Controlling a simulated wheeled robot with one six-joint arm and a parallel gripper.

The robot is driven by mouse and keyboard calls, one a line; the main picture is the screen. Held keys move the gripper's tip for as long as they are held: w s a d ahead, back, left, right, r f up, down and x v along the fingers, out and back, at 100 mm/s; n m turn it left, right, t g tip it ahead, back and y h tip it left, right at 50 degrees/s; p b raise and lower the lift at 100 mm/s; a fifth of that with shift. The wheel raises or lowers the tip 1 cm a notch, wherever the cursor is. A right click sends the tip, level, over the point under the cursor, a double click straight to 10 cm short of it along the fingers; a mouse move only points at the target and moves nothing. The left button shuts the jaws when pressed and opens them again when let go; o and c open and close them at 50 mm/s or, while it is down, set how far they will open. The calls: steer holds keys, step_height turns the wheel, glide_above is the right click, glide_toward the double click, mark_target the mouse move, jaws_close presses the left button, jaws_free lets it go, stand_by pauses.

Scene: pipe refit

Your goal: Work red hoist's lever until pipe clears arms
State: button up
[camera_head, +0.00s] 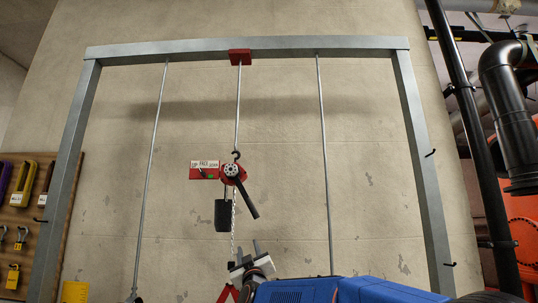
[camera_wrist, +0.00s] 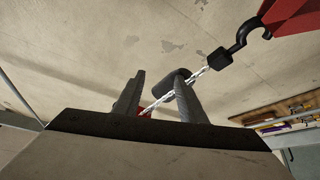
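The red hoist (camera_head: 232,172) hangs by a hook from a rod under the frame's top beam. Its dark lever (camera_head: 247,203) slants down to the right. A black cylinder (camera_head: 223,215) hangs at its left, and a pale chain (camera_head: 233,232) runs down. My gripper (camera_head: 247,257) is below the lever tip, apart from it. In the wrist view its two fingers (camera_wrist: 160,88) stand apart. The chain (camera_wrist: 203,71) passes near them to a black hook (camera_wrist: 240,48) beside a red part (camera_wrist: 292,14). A dark rounded piece shows by the right finger; I cannot tell what it is. The pipe and its arms are not seen.
A grey steel frame (camera_head: 250,46) spans the wall, with thin rods (camera_head: 150,165) (camera_head: 324,165) at both sides. A red plate with a white label (camera_head: 203,165) is beside the hoist. A tool board (camera_head: 22,225) stands left; black pipework (camera_head: 512,120) stands right.

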steer(key=a+f+m+h, duration=0.1)
steer(key=a+f+m, duration=0.1)
steer(key=a, duration=0.1)
steer(key=shift+f+h, duration=0.3)
steer(key=shift+f, duration=0.05)
steer(key=shift+d+r+n+y, duration=0.8)
steer(key=shift+d+r+n, duration=0.2)
steer(key=shift+d+r, duration=0.4)
steer(key=shift+d+r+n+g+y, duration=0.15)
steer(key=shift+d+r+n+y, duration=0.15)
steer(key=shift+d+r+n, duration=0.45)
steer(key=shift+d+r+n+g+y, duration=0.15)
steer(key=shift+d+r+n+y, duration=0.25)
steer(key=shift+r, duration=0.5)
